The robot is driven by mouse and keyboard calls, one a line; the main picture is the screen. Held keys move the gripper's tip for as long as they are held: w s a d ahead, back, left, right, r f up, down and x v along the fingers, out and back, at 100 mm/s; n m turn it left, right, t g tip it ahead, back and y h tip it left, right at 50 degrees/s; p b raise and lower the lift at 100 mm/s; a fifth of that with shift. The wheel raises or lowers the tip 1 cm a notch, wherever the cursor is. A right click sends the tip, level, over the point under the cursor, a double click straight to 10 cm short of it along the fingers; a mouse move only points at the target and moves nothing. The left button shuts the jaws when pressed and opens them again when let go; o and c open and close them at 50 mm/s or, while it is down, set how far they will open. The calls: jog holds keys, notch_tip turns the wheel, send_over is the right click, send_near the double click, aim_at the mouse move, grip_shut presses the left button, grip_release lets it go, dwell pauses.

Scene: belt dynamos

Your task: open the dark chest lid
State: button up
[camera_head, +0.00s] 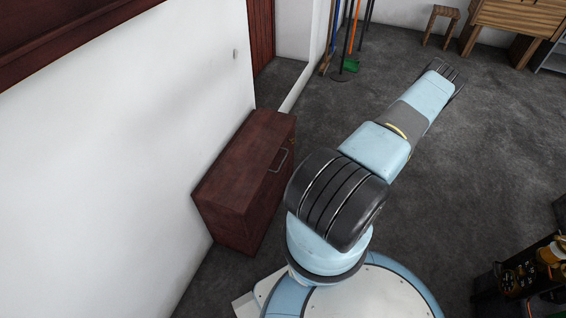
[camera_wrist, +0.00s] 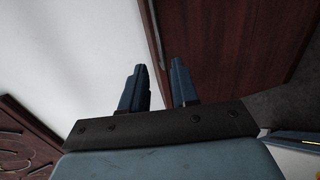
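The dark chest (camera_head: 230,190) is a low reddish-brown wooden box against the white wall at the left of the head view. Its lid looks shut. A grey metal handle (camera_head: 278,161) shows on its right-hand side. My gripper (camera_head: 444,70) is at the far end of my arm, up and to the right, well apart from the chest. In the wrist view my gripper (camera_wrist: 158,82) has its two fingers spread, with nothing between them. Behind them is a dark red-brown wooden surface (camera_wrist: 225,45) with a thin bar along its edge; I cannot tell if it is the chest.
Brooms and a green dustpan (camera_head: 351,65) stand at the back. A stool (camera_head: 442,16) and a wooden cabinet (camera_head: 510,15) are at the back right. A dark rack with items (camera_head: 525,275) stands at the lower right. The grey floor (camera_head: 490,150) is clear between them.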

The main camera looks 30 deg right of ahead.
aim_at(283, 161)
jog(key=x, duration=1.3)
jog(key=shift+w+a, duration=0.1)
jog(key=shift+w, duration=0.15)
jog(key=shift+c, duration=0.2)
grip_shut()
